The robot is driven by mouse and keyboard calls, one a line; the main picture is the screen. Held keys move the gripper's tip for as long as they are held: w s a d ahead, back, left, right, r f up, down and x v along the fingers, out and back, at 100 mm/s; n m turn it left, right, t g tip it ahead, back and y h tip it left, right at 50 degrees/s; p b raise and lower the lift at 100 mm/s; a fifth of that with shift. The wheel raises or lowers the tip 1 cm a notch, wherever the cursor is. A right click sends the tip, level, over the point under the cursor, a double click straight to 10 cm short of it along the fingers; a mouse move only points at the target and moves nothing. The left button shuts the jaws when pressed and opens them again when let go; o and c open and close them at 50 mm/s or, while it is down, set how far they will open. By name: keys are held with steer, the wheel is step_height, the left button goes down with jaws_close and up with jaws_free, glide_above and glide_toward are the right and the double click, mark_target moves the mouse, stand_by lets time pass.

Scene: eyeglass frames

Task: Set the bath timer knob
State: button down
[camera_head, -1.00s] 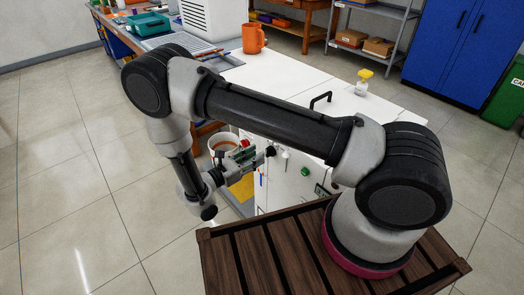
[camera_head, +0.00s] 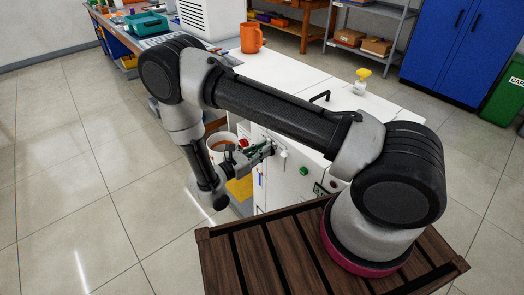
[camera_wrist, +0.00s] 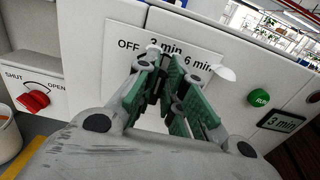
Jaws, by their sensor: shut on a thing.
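The timer panel (camera_wrist: 120,42), marked OFF, 3 min and 6 min, is on the front of a white cabinet (camera_head: 310,92). My gripper (camera_wrist: 164,64) reaches up to this panel, its green-padded fingers shut on the bath timer knob (camera_wrist: 157,84). Only a dark part of the knob shows between the fingers, and its pointing direction is hidden. In the head view, my gripper (camera_head: 267,150) is at the cabinet front and covers the knob. A small display (camera_wrist: 282,122) right of the panel reads 3 min.
A green RUN button (camera_wrist: 260,97) is right of my gripper. A red SHUT/OPEN knob (camera_wrist: 34,101) is at the left. A white tab (camera_wrist: 222,72) sits close by the right finger. A bucket (camera_head: 221,143) stands beside the cabinet.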

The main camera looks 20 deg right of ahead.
steer(key=shift+w+n, duration=0.1)
steer(key=shift+n, duration=0.3)
steer(key=shift+w+a+f+n, duration=0.15)
steer(key=shift+w+n, duration=0.1)
steer(key=shift+n, duration=1.2)
steer(key=shift+w+a+f+n, duration=0.1)
steer(key=shift+w+n, duration=0.15)
steer(key=shift+n, duration=1.25)
steer(key=shift+w+a+f+n, duration=0.15)
steer(key=shift+w+n, duration=0.1)
steer(key=shift+n, duration=1.2)
steer(key=c, duration=1.5)
jaws_free()
steer(key=v, duration=1.2)
